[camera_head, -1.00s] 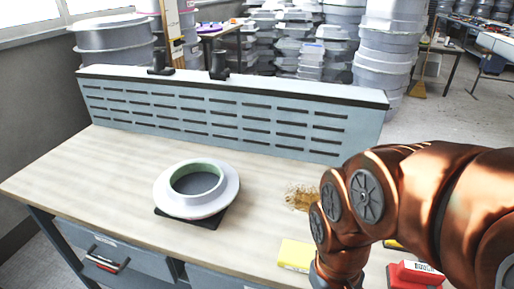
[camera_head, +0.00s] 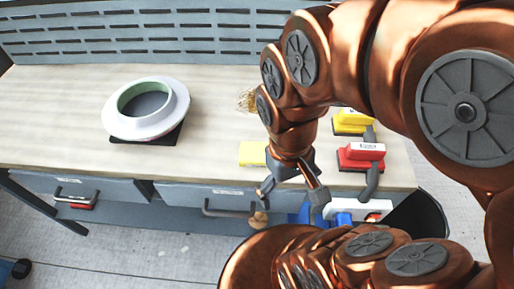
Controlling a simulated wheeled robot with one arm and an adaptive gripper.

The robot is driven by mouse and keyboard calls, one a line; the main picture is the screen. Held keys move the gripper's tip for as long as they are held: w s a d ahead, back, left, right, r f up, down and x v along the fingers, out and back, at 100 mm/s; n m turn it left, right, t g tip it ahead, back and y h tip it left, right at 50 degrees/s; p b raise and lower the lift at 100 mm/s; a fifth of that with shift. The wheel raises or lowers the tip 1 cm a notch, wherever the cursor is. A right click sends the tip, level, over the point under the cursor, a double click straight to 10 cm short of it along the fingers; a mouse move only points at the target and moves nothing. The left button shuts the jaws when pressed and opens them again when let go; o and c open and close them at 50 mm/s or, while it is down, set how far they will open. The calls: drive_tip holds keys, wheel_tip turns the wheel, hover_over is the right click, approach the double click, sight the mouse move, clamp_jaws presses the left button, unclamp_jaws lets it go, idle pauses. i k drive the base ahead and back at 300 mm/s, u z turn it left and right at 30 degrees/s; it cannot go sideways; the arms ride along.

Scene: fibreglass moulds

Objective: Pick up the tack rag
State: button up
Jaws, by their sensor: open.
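A flat yellow piece that looks like the tack rag (camera_head: 252,153) lies near the front edge of the wooden bench, partly hidden at its right by my arm. My gripper (camera_head: 291,193) is open and empty, its fingers spread and pointing down. In the picture it is just below and right of the yellow piece, over the bench's front edge. I see no contact with the yellow piece.
A white ring mould (camera_head: 146,108) sits on a dark pad at the left of the bench (camera_head: 60,110). A tan fibrous clump (camera_head: 246,101) lies behind the yellow piece. Red (camera_head: 361,156) and yellow (camera_head: 351,121) block-shaped tools stand to the right. Drawer handles project below.

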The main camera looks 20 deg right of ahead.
sight(252, 153)
drive_tip(key=k, duration=0.5)
drive_tip(key=u, duration=2.35)
drive_tip(key=i, duration=1.3)
drive_tip(key=z, duration=2.7)
